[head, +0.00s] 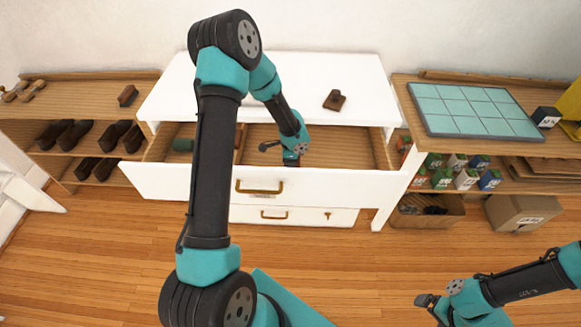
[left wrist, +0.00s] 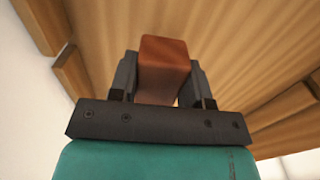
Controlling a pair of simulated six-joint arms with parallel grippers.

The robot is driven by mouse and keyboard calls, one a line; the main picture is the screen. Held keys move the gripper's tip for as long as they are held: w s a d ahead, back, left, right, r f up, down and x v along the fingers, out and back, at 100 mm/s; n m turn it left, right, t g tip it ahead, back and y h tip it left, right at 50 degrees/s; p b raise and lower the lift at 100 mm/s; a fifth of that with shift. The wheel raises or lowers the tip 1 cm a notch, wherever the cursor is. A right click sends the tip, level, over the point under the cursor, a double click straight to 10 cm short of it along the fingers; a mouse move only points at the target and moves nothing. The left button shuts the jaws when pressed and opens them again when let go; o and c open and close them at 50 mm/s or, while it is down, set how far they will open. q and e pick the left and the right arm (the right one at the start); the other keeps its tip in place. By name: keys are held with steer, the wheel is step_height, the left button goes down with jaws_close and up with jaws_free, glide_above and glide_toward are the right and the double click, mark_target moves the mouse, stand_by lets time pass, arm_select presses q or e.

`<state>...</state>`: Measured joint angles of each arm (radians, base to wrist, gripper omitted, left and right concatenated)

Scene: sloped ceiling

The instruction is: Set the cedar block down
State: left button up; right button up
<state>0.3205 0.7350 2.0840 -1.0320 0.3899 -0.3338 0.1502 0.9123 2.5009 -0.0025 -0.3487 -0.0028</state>
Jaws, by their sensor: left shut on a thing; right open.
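The cedar block (left wrist: 163,72) is a reddish-brown block held between the two dark fingers of my left gripper (head: 281,155), seen in the left wrist view. In the head view that gripper is down in the open top drawer (head: 345,150) of the white dresser, and I cannot make out the block there. Wooden drawer boards fill the left wrist view behind the block; whether the block touches them I cannot tell. My right gripper (head: 431,304) is open and empty over the floor at the lower right.
The drawer front (head: 330,186) stands out toward me. A divider (head: 240,140) and a green item (head: 183,145) are inside at the left. A dark brown object (head: 335,100) sits on the dresser top (head: 365,80). Shelves with shoes (head: 55,134) and boxes (head: 522,212) flank the dresser.

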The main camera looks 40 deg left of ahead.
arm_select(q)
steer(key=shift+f, duration=0.1)
steer(key=shift+f, duration=2)
steer(key=o, duration=0.9)
steer(key=shift+f, duration=0.1)
step_height(320, 180, up, 12)
steer(key=shift+r, duration=0.15)
